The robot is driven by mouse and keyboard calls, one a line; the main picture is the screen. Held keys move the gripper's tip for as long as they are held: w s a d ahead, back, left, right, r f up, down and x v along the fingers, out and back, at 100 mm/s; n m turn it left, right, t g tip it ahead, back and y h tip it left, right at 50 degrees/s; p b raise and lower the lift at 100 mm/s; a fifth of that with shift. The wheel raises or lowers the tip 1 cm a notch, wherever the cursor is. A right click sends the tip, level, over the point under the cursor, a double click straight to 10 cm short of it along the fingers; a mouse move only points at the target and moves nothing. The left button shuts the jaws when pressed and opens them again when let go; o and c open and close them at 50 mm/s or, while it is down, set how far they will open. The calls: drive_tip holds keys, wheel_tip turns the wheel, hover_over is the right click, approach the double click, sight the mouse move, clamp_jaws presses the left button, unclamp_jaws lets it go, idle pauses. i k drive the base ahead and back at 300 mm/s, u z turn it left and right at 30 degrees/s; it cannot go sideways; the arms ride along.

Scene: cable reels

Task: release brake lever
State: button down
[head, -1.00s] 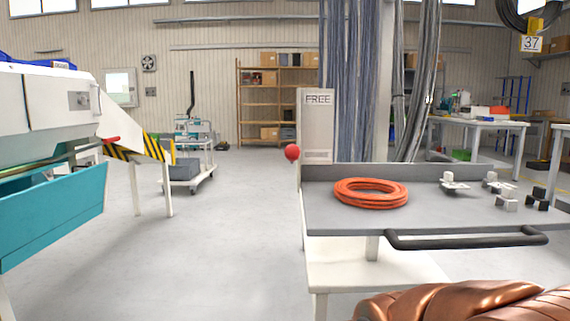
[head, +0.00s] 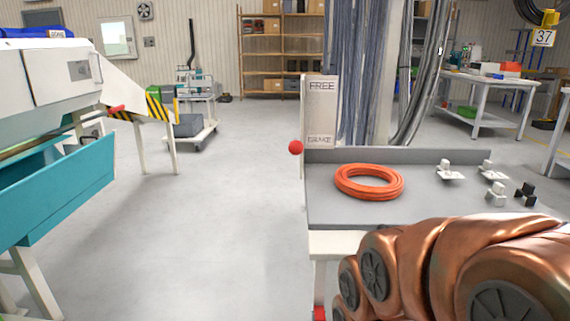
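The brake lever's red ball knob (head: 296,147) shows left of a pale upright panel (head: 322,112). The panel reads FREE near its top and what looks like BRAKE near its bottom. The knob is level with the lower label. The lever's rod is hard to make out. The panel stands at the back left corner of a grey-topped bench (head: 325,205). My copper-coloured arm links fill the lower right, in front of the bench. My gripper is not in view, so its distance from the knob cannot be told.
An orange cable coil (head: 368,182) and several small white and dark fittings (head: 495,193) lie on the bench. A teal and white machine (head: 60,190) stands at the left. A trolley (head: 195,135) stands farther back. The floor between machine and bench is clear.

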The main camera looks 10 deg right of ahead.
sight(296, 147)
drive_tip(key=u, duration=0.5)
drive_tip(key=k, duration=0.6)
drive_tip(key=u, duration=1)
drive_tip(key=i, duration=1)
drive_tip(key=u, duration=0.2)
